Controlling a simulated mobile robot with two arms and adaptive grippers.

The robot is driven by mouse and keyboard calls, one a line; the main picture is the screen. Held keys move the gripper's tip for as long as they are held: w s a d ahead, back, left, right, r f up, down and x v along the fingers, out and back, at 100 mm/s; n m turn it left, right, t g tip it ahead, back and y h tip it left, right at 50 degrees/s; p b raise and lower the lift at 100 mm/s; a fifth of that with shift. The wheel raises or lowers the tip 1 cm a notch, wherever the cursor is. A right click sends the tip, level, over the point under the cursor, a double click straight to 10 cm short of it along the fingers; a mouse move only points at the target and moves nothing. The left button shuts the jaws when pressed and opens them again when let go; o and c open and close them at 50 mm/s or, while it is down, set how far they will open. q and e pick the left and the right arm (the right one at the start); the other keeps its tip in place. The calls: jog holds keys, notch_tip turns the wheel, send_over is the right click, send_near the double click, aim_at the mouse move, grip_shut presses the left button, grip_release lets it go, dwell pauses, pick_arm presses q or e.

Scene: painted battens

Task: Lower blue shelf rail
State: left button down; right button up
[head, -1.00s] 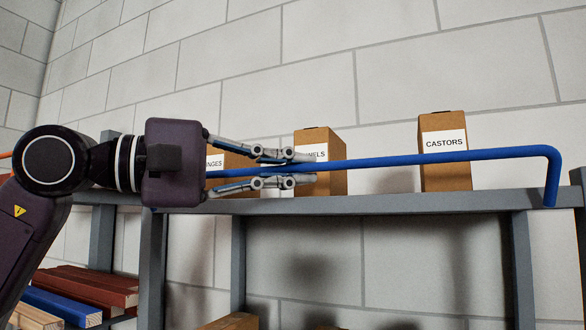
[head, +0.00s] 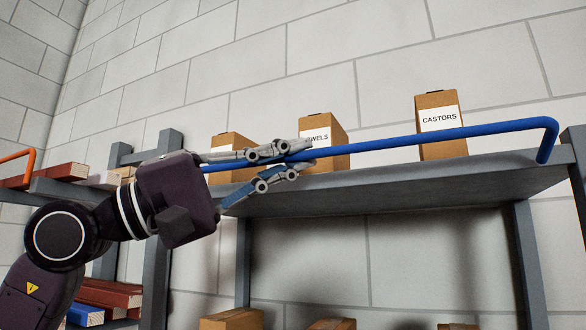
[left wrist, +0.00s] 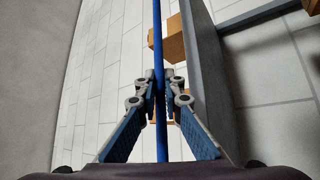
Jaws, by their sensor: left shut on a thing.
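The blue shelf rail (head: 490,129) runs along the front of the grey upper shelf (head: 420,185), with its right end bent down to the shelf edge. My left gripper (head: 304,158) comes in from the left and is shut on the rail, with one finger above it and one below. The fingers and gripper body hide the rail's left part. In the left wrist view the rail (left wrist: 157,40) passes straight between the fingertips (left wrist: 162,90). My right gripper is out of view.
Behind the rail stand cardboard boxes: one marked CASTORS (head: 439,125), one with a partly hidden label (head: 337,130), and one behind my fingers (head: 231,143). An orange rail (head: 32,155) fronts timber at left. Battens (head: 85,314) lie below.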

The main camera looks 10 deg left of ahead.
pick_arm(q)
jog(key=shift+s+f+m+h, duration=0.1)
jog(key=shift+f+m+h, duration=0.05)
jog(key=shift+m+h, duration=0.25)
